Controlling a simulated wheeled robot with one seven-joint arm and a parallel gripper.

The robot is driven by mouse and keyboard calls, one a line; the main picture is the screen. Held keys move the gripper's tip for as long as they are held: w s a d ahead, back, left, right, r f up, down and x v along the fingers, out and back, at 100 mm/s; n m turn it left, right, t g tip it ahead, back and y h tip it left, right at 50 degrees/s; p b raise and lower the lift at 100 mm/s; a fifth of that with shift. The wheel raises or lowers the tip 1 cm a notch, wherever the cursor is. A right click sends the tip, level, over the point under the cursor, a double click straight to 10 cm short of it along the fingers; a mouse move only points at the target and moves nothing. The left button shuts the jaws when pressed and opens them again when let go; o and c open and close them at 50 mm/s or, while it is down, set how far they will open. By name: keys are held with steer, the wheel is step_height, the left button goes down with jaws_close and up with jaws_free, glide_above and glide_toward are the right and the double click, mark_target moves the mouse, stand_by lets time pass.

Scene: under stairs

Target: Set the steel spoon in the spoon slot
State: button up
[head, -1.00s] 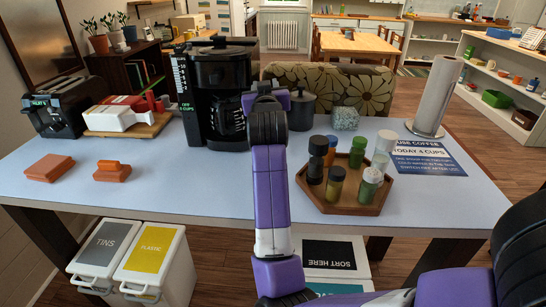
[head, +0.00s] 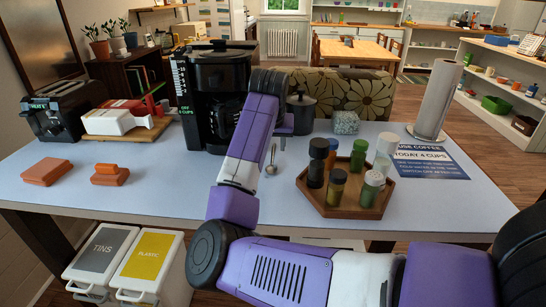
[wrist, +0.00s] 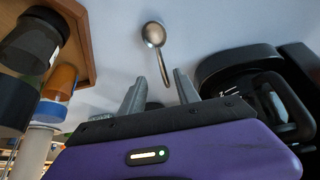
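The steel spoon (head: 272,158) lies on the pale table between the coffee maker and the jar tray. It also shows in the wrist view (wrist: 154,36), with its bowl at the top and its handle running down towards the fingers. My gripper (wrist: 160,84) is open and empty. Its two grey fingers point towards the table, and the handle's end lies near the gap between them in the picture. I cannot tell the height above the spoon. I cannot make out a spoon slot in either view.
The black coffee maker (head: 217,85) stands left of the spoon. A hexagonal wooden tray (head: 340,207) with several jars is on its right, and a dark canister (head: 300,111) stands behind. Terracotta blocks (head: 46,171) lie at the left.

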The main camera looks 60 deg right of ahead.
mark_target(273, 154)
steer(key=x, duration=0.6)
steer(key=shift+w+a, duration=0.15)
steer(key=shift+a, duration=0.05)
steer(key=shift+c, duration=0.2)
jaws_close()
